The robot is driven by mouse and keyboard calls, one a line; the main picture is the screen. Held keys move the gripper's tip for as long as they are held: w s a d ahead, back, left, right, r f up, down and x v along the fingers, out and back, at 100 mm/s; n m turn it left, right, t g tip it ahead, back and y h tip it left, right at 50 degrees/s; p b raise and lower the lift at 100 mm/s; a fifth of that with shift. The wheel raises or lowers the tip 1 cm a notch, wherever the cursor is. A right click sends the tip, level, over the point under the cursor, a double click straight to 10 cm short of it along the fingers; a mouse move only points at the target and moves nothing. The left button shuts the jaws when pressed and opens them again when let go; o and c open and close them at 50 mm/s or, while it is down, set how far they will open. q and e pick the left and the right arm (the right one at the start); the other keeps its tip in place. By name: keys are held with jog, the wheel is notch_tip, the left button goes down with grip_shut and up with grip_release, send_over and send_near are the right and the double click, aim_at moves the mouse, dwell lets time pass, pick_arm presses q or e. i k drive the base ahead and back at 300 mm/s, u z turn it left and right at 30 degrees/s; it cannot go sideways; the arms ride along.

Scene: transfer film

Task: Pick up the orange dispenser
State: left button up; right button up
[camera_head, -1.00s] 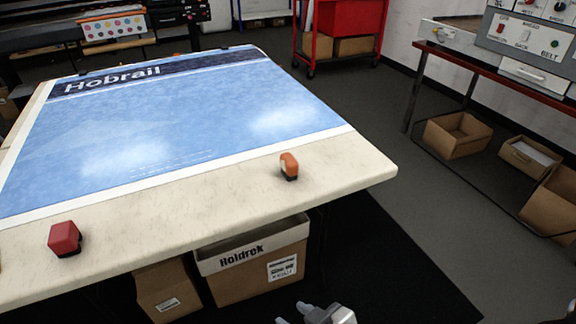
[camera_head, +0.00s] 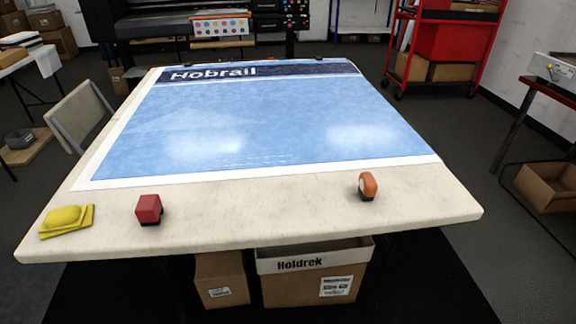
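The orange dispenser (camera_head: 368,186) stands near the front right of the table (camera_head: 290,205), just in front of the printed blue sheet (camera_head: 270,120). It is small and rounded, with a pale patch on its left side and a dark base. Nothing touches it. A red block-like object (camera_head: 149,208) with a dark base stands at the front left of the table. Neither of my grippers shows in the head view.
A yellow folded cloth or sponge (camera_head: 67,221) lies at the table's front left corner. Below the table are cardboard boxes (camera_head: 310,285). A chair (camera_head: 80,115) stands at the left and a red cart (camera_head: 440,50) at the back right. The table around the dispenser is clear.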

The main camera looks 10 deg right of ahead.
aim_at(368, 188)
jog(key=k, duration=0.5)
jog(key=z, duration=1.25)
jog(key=i, duration=1.05)
jog(key=u, duration=1.55)
